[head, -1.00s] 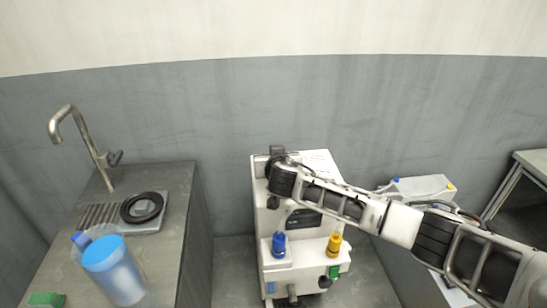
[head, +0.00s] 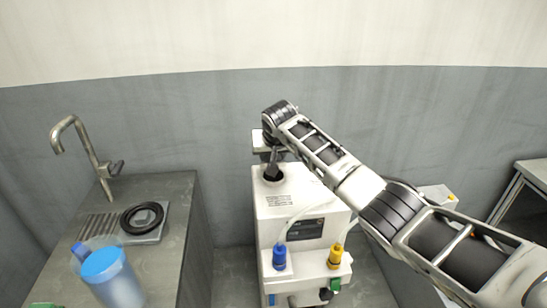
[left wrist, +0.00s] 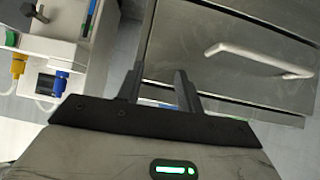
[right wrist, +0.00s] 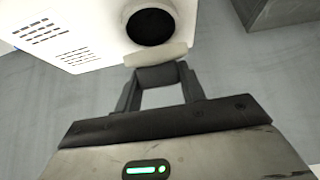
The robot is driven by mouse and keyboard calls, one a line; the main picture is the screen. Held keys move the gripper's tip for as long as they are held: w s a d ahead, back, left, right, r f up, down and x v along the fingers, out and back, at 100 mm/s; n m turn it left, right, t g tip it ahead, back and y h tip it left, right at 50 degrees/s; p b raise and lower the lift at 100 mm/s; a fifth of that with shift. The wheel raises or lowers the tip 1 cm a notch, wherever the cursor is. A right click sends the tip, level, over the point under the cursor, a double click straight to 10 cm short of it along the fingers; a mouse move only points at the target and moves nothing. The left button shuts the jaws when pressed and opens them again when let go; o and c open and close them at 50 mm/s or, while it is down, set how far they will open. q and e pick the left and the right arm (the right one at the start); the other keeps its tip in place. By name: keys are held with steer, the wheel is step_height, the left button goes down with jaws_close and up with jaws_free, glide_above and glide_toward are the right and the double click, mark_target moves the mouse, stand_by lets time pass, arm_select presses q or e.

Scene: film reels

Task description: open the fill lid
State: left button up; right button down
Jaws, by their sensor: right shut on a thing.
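The white machine (head: 290,222) stands in the middle of the head view. The round dark fill opening (head: 271,174) in its top is uncovered; it also shows in the right wrist view (right wrist: 150,27). My right gripper (right wrist: 160,78) is shut on the fill lid, by its dark grip. The pale edge of the fill lid (right wrist: 157,54) shows beside the opening, raised and seen nearly edge-on. In the head view my right gripper (head: 271,160) is at the back of the opening, and my arm partly hides it. My left gripper (left wrist: 158,88) is open and empty.
A blue connector (head: 279,257) and a yellow connector (head: 335,255) sit on the machine's front. A blue-lidded pitcher (head: 110,275) and a black ring (head: 142,217) are on the left counter with a tap (head: 90,150). Grey drawers (left wrist: 225,60) are in front of my left gripper.

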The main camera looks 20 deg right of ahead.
steer(key=shift+w+g, duration=0.1)
steer(key=shift+g, duration=0.2)
steer(key=c, duration=0.8)
jaws_free()
steer(key=shift+c, duration=0.2)
steer(key=b+v, duration=0.1)
steer(key=v, duration=1.5)
steer(key=shift+d, duration=0.1)
